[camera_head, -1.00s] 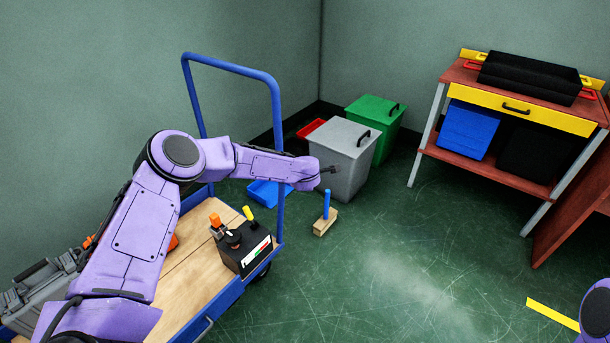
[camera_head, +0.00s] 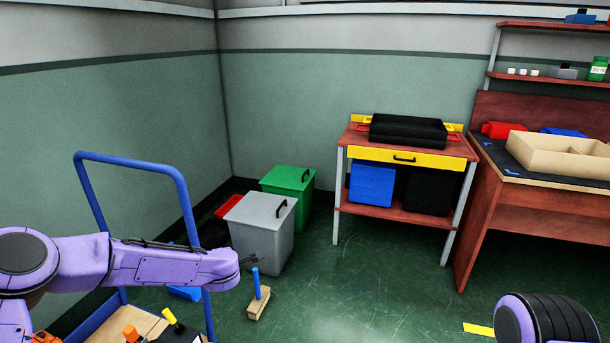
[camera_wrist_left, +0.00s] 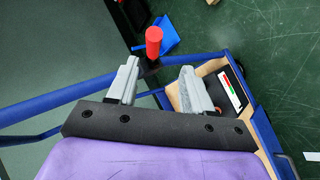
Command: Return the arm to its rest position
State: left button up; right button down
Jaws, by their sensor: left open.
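My left arm (camera_head: 140,265) reaches in from the left, above the cart, with the forearm nearly level.
A blue-framed cart (camera_head: 180,185) stands below my left arm, carrying a black box (camera_wrist_left: 232,85). A grey bin (camera_head: 262,232), a green bin (camera_head: 288,190) and a wooden block with a blue peg (camera_head: 258,300) stand on the floor. A workbench (camera_head: 400,158) is farther back. Middle floor is clear.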

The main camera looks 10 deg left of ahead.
pick_arm(q)
jog(key=s+d+f+m+g+p, duration=0.15)
jog(key=s+f+m, duration=0.3)
jog(key=s, duration=0.45)
jog(key=s+d+f+m+p, duration=0.35)
jog(key=s+f, duration=0.25)
jog(key=s, duration=0.4)
jog(key=s+a+m+g+p, duration=0.2)
jog(key=s+m+p, duration=0.1)
jog(key=s, duration=0.9)
jog(key=s+a+r+m+g+p, duration=0.1)
jog(key=s+a+m+g+p, duration=0.1)
jog(key=s, duration=1)
jog(key=a+m+p, duration=0.1)
jog(key=m, duration=0.1)
jog(key=shift+s+r+m+h, duration=0.2)
jog(key=shift+s+m+h, duration=0.1)
jog(key=shift+s+h, duration=0.1)
